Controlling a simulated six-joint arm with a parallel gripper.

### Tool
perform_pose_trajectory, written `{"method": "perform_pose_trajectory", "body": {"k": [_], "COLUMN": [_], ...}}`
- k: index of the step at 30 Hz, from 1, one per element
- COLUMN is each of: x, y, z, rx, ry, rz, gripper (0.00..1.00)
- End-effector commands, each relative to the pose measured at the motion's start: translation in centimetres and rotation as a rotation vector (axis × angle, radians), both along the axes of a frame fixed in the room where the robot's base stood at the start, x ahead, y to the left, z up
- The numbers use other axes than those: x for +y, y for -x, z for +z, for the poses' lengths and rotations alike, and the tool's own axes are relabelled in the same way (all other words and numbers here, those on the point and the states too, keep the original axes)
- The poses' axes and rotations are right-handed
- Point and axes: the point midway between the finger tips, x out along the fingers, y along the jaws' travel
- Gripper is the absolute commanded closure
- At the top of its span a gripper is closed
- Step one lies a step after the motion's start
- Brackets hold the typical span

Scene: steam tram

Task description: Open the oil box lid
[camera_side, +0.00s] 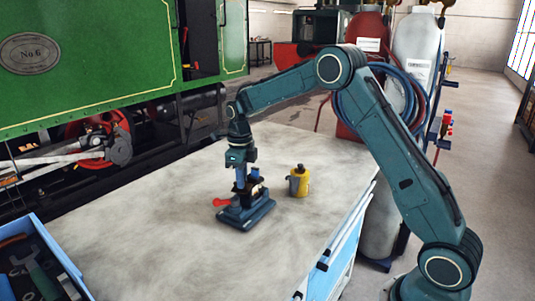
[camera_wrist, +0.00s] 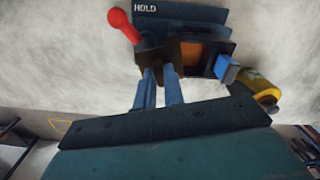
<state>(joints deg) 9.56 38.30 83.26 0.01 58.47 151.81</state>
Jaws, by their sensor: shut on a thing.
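The oil box (camera_side: 256,191) stands on a blue base plate (camera_side: 246,219) on the pale workbench. In the wrist view the oil box (camera_wrist: 200,52) is dark with an orange-brown top part, and a blue tab (camera_wrist: 226,69) sticks out at its right. A red-knobbed lever (camera_side: 221,202) is at the left of the base; its knob also shows in the wrist view (camera_wrist: 123,25), beside the word HOLD. My gripper (camera_side: 241,186) points down at the box. In the wrist view its two blue fingers (camera_wrist: 160,78) are shut at the box's near left part. I cannot tell which edge they grip, or the lid's angle.
A yellow and grey oil can (camera_side: 300,181) stands just right of the box. A blue tool tray (camera_side: 40,262) is at the front left. A green tram (camera_side: 110,55) stands behind the bench, gas cylinders (camera_side: 416,48) at right. Most of the bench top (camera_side: 150,240) is clear.

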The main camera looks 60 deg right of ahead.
Motion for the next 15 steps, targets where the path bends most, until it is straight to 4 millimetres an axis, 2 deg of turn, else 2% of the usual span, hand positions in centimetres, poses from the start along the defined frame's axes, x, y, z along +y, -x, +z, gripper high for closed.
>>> {"method": "perform_pose_trajectory", "body": {"k": [6, 15], "x": [0.59, 0.92], "y": [-0.34, -0.53], "z": [0.13, 0.12], "rx": [-0.004, -0.004], "ry": [0.0, 0.0], "rz": [-0.15, -0.249], "gripper": [1.0, 1.0]}}
